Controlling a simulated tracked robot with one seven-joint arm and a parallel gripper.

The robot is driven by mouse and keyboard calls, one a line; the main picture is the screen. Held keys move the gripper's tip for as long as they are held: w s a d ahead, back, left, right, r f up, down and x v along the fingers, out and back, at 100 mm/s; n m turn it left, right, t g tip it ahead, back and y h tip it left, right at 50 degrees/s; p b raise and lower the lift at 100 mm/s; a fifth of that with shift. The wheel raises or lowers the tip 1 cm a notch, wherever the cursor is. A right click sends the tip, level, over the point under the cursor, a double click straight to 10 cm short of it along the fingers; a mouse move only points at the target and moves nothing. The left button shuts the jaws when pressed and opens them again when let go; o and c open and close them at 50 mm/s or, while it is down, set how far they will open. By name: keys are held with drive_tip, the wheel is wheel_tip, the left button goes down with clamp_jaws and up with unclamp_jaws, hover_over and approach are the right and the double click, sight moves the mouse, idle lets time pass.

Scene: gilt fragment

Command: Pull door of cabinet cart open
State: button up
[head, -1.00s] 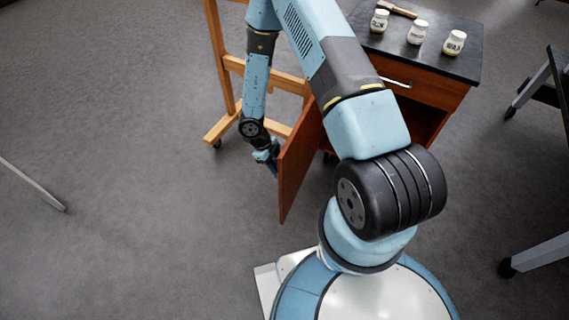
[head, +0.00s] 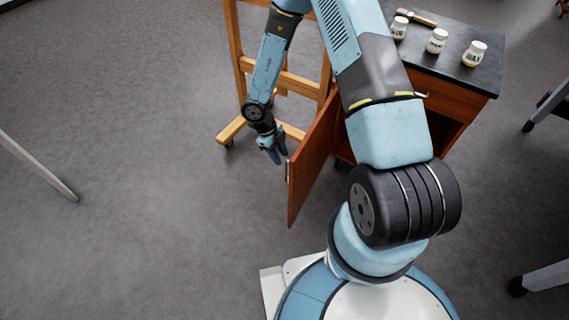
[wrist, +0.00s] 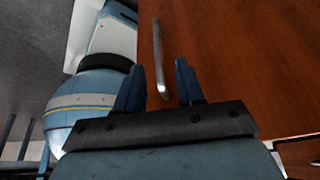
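The cabinet cart (head: 452,100) stands at the upper right with a dark top. Its reddish-brown door (head: 311,165) is swung well out from the front, and part of the dark interior shows. A thin metal handle (head: 288,170) is on the door's left face near its free edge. My gripper (head: 279,157) is open and empty, just left of the door and apart from the handle. In the wrist view, my two blue fingers (wrist: 159,85) are spread, the handle (wrist: 158,55) appears between them, and the door (wrist: 235,60) fills the right side.
A wooden easel (head: 285,80) stands close behind my forearm and the door. Several white jars, one of them here (head: 436,41), and a brush-like tool (head: 418,19) rest on the cart top. The grey floor (head: 140,160) to the left is mostly clear.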

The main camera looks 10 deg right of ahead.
drive_tip(key=v, duration=0.6)
drive_tip(key=shift+r, duration=0.25)
drive_tip(key=shift+w, duration=0.1)
